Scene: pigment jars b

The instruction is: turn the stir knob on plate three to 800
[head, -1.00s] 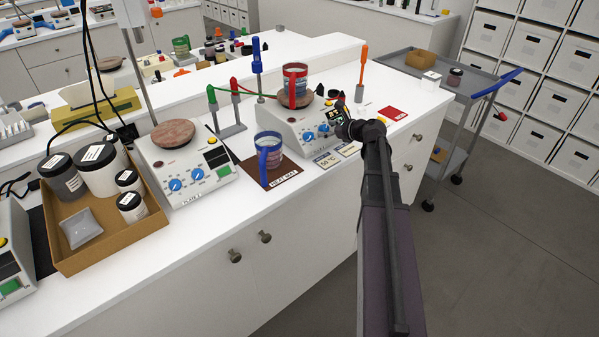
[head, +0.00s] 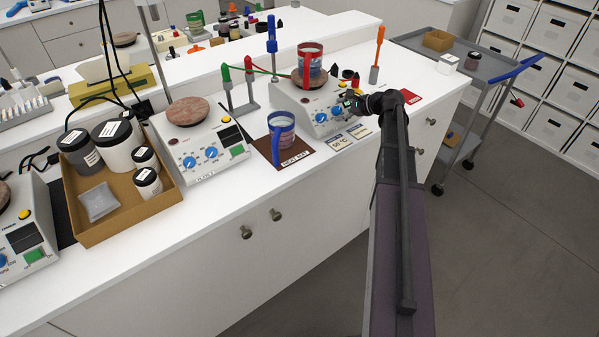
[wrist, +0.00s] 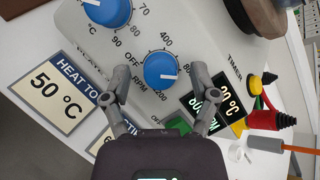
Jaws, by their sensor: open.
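The hotplate at the right of the row (head: 287,101) is the one at my gripper. Its stir knob (wrist: 158,68), blue and marked RPM, shows in the wrist view with a white pointer line toward the picture's right. The labels OFF, 400, a partly hidden 80-something and 1200 ring it. My gripper (wrist: 152,86) is open, one finger on each side of the knob's lower part; I cannot tell whether they touch it. The display (wrist: 213,97) reads 20 °C on one line; a finger covers part of the other. In the head view my gripper (head: 350,104) hides part of the panel.
A red-handled beaker (head: 311,62) stands on this hotplate. A blue-handled beaker (head: 282,135) stands on the heat mat (head: 300,157). Plate 2 (head: 213,172) and a jar tray (head: 82,230) are further left.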

